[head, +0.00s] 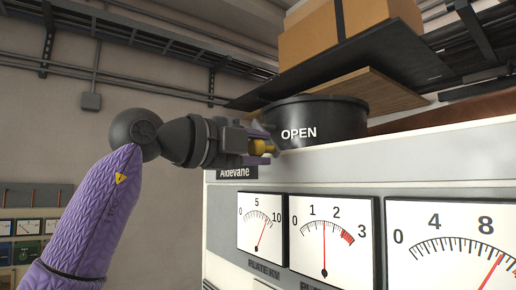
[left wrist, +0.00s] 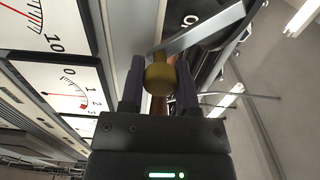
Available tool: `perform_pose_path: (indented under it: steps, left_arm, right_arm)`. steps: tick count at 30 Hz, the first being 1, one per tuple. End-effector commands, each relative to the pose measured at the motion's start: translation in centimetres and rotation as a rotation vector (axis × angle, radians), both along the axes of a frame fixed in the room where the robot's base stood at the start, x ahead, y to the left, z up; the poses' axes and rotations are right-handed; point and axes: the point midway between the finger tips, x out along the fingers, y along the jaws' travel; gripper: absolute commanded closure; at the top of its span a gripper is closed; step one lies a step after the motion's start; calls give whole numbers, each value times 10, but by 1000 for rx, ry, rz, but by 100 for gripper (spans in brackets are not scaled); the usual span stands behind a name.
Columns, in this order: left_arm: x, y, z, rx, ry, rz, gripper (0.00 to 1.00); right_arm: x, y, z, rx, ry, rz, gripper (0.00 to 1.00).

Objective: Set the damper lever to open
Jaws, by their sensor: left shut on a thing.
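The damper lever shows in the left wrist view as a flat silver bar (left wrist: 205,30) with a brass-yellow knob (left wrist: 160,76) at its end. My left gripper (head: 262,146) is shut on this knob, one dark finger on each side of it; it also shows in the left wrist view (left wrist: 160,88). In the head view the yellow knob (head: 260,146) is partly hidden by the fingers, just left of the white word OPEN (head: 298,133). That word is on a round black housing (head: 340,122) on top of the cabinet. My right gripper is not in view.
The pale cabinet (head: 440,148) below carries several dial meters (head: 324,240) and a nameplate reading Aldevane (head: 236,173). Cable trays (head: 130,35) run overhead. The space left of the cabinet is open.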

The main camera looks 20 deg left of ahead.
Motion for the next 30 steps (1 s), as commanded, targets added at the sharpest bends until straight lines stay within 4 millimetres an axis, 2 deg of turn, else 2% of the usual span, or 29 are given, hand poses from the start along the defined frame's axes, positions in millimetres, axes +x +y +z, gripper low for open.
perform_pose_path:
  steps: [12,13,17,18,26,30]
  left_arm:
    - [-1,1,3,-7,-4,0,100]
    - [-1,1,3,-7,-4,0,56]
    - [-1,1,2,-5,-2,0,28]
    - [0,1,2,-6,-2,0,24]
    - [-1,1,1,-6,-1,0,24]
    - [-21,16,-3,-7,-4,3,24]
  right_arm:
    - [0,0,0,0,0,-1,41]
    - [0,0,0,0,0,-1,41]
    - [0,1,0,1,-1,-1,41]
    - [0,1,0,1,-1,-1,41]
    - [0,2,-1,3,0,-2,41]
    - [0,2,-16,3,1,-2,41]
